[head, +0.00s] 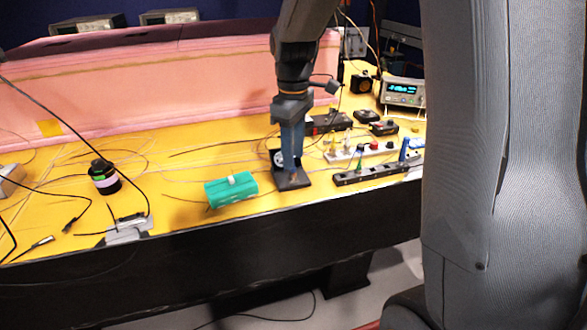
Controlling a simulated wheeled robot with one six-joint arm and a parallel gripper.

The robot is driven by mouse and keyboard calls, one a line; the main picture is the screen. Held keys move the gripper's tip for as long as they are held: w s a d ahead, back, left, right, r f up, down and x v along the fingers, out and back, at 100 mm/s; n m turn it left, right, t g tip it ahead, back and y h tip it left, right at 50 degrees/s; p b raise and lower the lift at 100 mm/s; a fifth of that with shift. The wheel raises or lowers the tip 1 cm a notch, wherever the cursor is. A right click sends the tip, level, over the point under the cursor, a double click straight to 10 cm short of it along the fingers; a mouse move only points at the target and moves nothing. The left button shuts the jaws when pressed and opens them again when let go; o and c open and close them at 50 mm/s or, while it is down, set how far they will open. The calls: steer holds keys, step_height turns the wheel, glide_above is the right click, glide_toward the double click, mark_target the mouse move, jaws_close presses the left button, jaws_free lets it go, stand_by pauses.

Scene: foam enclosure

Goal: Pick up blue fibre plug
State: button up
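A small blue plug (403,151) stands near the right end of the black strip (370,174), at the right of the yellow bench. A green plug (360,156) stands further left on the same strip. My gripper (291,150) hangs down at the middle of the bench, well to the left of the blue plug and apart from it. Blue-grey upright parts show below my wrist, above a dark plate (293,182). I cannot tell whether the fingers are open or shut, or whether they hold anything.
A teal cylinder (230,190) lies left of the gripper. A black jar (104,177) and loose cables are further left. A white strip with knobs (373,149) and a lit instrument (403,93) are behind the black strip. Pink foam (150,88) walls the back.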

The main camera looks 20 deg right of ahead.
steer(key=shift+w+f+p, duration=0.1)
steer(key=shift+f+p, duration=0.25)
steer(key=shift+f, duration=1.35)
jaws_close()
steer(key=shift+r, duration=0.15)
